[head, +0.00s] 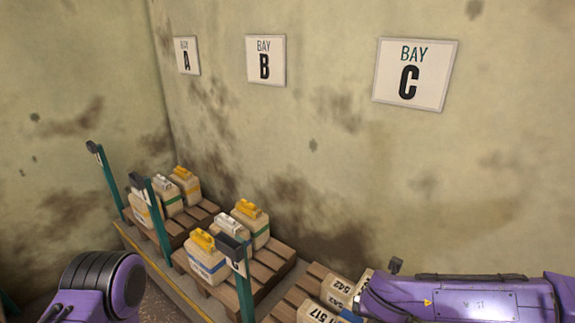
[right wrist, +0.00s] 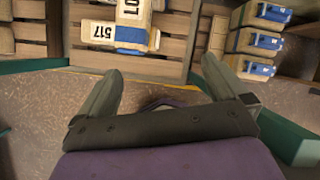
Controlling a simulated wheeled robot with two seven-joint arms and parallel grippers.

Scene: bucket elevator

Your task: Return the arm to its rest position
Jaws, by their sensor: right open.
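My right arm (head: 455,298) is purple and reaches across the lower right of the head view; its gripper is not visible there. In the right wrist view my right gripper (right wrist: 157,88) has its two grey fingers spread apart with nothing between them. It is over the brown floor, in front of a wooden pallet. My left arm (head: 95,287) shows only as a purple and black rounded link at the lower left of the head view. My left gripper is out of view.
Pallets with canisters stand under signs BAY A (head: 187,56) and BAY B (head: 266,61). Numbered boxes (head: 321,312) lie below BAY C (head: 415,74), partly behind my right arm. Green posts (head: 160,220) stand along the pallet fronts. In the wrist view, blue-labelled boxes (right wrist: 262,42) sit right.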

